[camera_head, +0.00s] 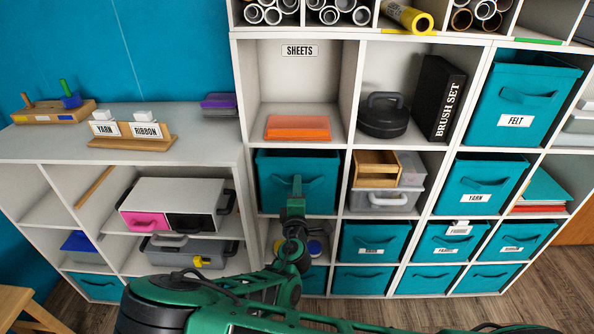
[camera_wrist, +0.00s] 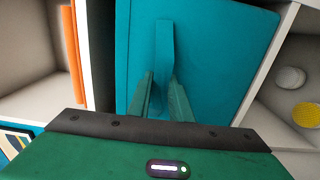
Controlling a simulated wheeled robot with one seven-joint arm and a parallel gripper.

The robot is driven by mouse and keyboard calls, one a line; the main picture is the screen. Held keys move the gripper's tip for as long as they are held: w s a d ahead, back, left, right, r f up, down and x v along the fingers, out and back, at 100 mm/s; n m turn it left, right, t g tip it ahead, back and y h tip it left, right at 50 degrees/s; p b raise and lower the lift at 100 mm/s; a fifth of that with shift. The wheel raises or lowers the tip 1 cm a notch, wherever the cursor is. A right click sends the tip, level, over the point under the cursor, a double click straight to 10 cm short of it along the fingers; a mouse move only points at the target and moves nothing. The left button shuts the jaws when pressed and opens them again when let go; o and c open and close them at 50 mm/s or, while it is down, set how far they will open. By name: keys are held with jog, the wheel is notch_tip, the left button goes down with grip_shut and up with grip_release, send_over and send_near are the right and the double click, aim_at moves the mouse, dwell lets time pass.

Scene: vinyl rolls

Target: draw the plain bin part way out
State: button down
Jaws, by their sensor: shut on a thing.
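The plain bin (camera_head: 270,189) is teal with no label. It sits in the shelf compartment below the one with the orange stack. Its front and strap handle also show in the wrist view, the plain bin (camera_wrist: 225,45) filling the middle and the handle (camera_wrist: 165,45) standing out from it. My gripper (camera_head: 297,184) is in front of the bin, and its two fingers (camera_wrist: 162,98) are shut on the handle. My gripper hides part of the handle and of the bin's front.
An orange stack (camera_head: 297,127) lies above the bin. A wooden box (camera_head: 376,168) and grey containers stand to the right. Labelled teal bins, such as the yarn bin (camera_head: 476,184), fill cells further right. The low cabinet (camera_head: 205,150) stands close at left.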

jog(key=shift+s+f, duration=0.1)
dwell(0.4)
jog(key=s, duration=1)
jog(key=shift+s+a, duration=0.15)
jog(key=shift+s, duration=0.25)
dwell(0.9)
jog(key=c, duration=1.5)
grip_release()
jog(key=shift+c, duration=0.2)
jog(key=shift+s, duration=0.1)
jog(key=s, duration=0.8)
jog(key=shift+s+a, duration=0.15)
jog(key=shift+s, duration=0.25)
dwell(0.5)
dwell(0.3)
